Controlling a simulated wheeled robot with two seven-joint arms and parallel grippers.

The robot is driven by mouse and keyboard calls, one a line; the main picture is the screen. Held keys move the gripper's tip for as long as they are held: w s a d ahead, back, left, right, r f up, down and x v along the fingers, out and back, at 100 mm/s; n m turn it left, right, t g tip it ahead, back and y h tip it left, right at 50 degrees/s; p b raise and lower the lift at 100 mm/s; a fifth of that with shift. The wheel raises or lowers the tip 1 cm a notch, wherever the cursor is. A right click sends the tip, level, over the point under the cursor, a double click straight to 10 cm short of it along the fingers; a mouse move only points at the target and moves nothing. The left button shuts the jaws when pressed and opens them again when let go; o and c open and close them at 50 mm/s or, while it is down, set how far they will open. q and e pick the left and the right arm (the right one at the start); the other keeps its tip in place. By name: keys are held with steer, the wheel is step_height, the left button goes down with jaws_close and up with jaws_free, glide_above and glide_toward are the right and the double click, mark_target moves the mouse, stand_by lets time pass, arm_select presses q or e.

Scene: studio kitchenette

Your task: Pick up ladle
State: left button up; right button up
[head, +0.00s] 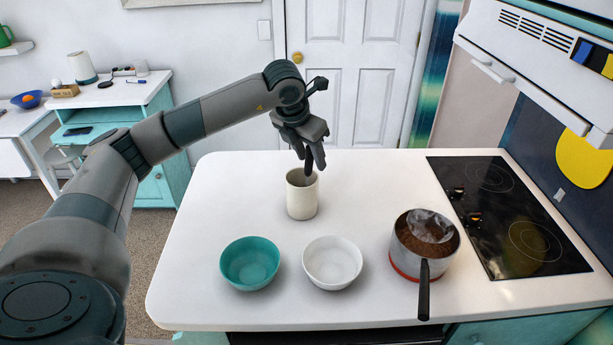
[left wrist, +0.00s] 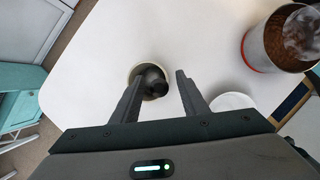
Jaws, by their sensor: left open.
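A dark ladle (left wrist: 152,80) stands in a cream crock (head: 302,197) on the white counter. In the head view its dark handle (head: 308,166) sticks up from the crock's mouth, close by my fingers. My left gripper (head: 311,158) is open above the crock, pointing down. In the left wrist view the ladle's top lies between the two spread fingers (left wrist: 159,76), and I see no finger closed on it. The ladle's lower part is hidden inside the crock. My right gripper is not in view.
A teal bowl (head: 250,263) and a white bowl (head: 332,263) stand in front of the crock. A steaming pot (head: 408,255) with a black handle stands to the right, beside a black cooktop (head: 510,215). The counter (head: 210,200) left of the crock is clear.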

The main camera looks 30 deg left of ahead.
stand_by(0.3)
arm_select(q)
jaws_close()
steer(key=shift+r, duration=0.1)
steer(key=shift+r+b, duration=0.4)
steer(key=shift+r, duration=0.2)
step_height(320, 180, up, 7)
steer(key=b, duration=0.2)
steer(key=shift+r+b, duration=0.15)
steer(key=shift+b, duration=0.25)
steer(key=shift+r, duration=0.7)
